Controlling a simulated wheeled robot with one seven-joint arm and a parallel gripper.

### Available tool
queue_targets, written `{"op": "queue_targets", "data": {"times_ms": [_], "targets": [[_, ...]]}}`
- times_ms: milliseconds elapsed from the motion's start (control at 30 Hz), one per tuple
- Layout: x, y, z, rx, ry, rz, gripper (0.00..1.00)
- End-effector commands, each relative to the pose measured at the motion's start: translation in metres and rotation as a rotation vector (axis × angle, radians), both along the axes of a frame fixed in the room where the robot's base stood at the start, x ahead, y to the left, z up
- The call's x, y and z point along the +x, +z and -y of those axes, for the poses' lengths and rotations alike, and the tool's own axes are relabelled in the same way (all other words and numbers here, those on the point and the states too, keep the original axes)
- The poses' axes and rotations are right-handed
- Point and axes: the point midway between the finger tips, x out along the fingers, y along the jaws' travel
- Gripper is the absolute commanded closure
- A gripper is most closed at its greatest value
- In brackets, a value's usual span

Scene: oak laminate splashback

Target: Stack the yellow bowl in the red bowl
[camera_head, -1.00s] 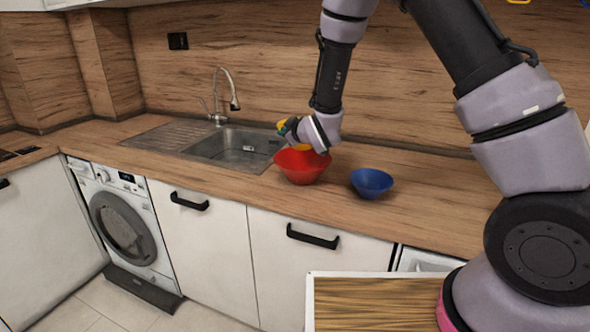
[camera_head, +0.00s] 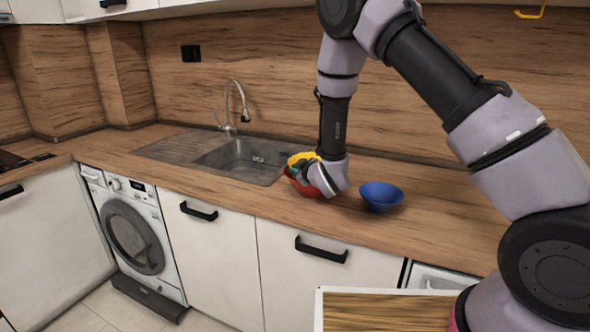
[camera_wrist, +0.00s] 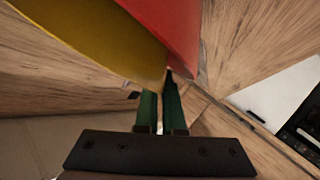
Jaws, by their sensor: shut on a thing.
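The yellow bowl (camera_head: 303,157) is at the red bowl (camera_head: 298,187), with its upper part showing above the red one in the head view. My gripper (camera_head: 294,171) is shut on the yellow bowl's edge and covers much of both bowls. In the wrist view the green fingers (camera_wrist: 163,88) meet the edge of the yellow bowl (camera_wrist: 95,38), and the red bowl (camera_wrist: 172,25) lies right against it. Both bowls look tilted there. How deep the yellow bowl sits in the red one is hidden.
A blue bowl (camera_head: 381,197) stands on the wooden counter (camera_head: 440,215), just right of my gripper. The sink (camera_head: 240,160) with its tap is to the left. The wooden splashback (camera_head: 420,110) rises behind. Counter right of the blue bowl is clear.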

Motion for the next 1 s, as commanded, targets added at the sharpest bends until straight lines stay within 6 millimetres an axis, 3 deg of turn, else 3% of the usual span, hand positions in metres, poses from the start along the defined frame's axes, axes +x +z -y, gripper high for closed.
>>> {"op": "queue_targets", "data": {"times_ms": [400, 433, 467, 733, 867, 1000], "targets": [[0.001, -0.009, 0.0, 0.0, 0.001, 0.002, 1.0], [0.0, -0.009, 0.0, 0.0, -0.001, 0.001, 0.83], [0.0, -0.009, 0.0, 0.0, -0.001, 0.001, 0.8], [0.0, -0.008, 0.0, 0.0, -0.001, 0.001, 0.8], [0.0, 0.002, 0.0, 0.001, 0.0, 0.001, 0.8], [-0.019, 0.011, 0.011, 0.0, -0.002, -0.001, 0.8]]}}
